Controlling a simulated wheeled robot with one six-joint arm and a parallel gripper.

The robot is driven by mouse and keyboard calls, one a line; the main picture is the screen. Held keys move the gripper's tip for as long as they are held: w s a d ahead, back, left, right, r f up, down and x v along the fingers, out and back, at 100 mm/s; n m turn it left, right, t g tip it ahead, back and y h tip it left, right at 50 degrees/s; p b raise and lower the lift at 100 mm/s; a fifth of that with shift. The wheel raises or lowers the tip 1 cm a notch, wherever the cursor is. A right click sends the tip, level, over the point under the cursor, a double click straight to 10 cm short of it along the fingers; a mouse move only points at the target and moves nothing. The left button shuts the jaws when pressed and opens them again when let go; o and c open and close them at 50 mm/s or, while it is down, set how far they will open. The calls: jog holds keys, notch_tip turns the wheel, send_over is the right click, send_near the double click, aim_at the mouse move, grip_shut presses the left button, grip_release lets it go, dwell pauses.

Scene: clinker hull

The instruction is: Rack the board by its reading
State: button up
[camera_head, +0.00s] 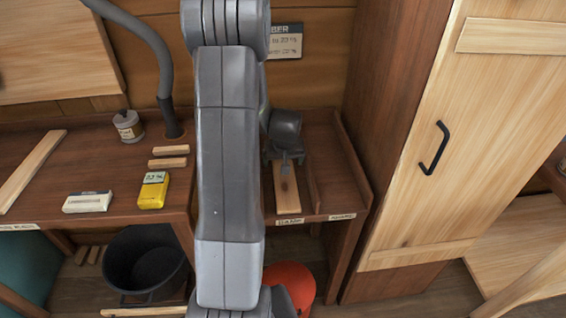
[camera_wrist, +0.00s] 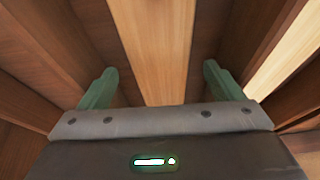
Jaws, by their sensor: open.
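A pale board (camera_head: 287,190) lies lengthwise in the left slot of a rack at the bench's right end. My gripper (camera_head: 285,160) is over its far part. In the wrist view the board (camera_wrist: 152,45) runs between two green fingers of my gripper (camera_wrist: 160,88), with gaps on both sides, so it is open and not holding it. The yellow meter (camera_head: 153,191) on the bench seems to read about 23 %. The rack's left label (camera_head: 290,222) looks like "DAMP"; its right label (camera_head: 341,216) is too small to read surely. The right slot (camera_head: 333,165) looks empty.
My arm hides the bench middle and part of a wall sign (camera_head: 284,41) with percent figures. A jar (camera_head: 128,126), small wood strips (camera_head: 168,156), a white block (camera_head: 87,202) and a grey hose (camera_head: 160,65) are left. A door (camera_head: 440,140) stands right; buckets (camera_head: 146,260) are below.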

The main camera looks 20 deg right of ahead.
jog(key=v, duration=1.2)
jog(key=x, duration=1.3)
jog(key=shift+w+f, duration=0.1)
jog(key=shift+f, duration=0.25)
jog(key=shift+r, duration=0.1)
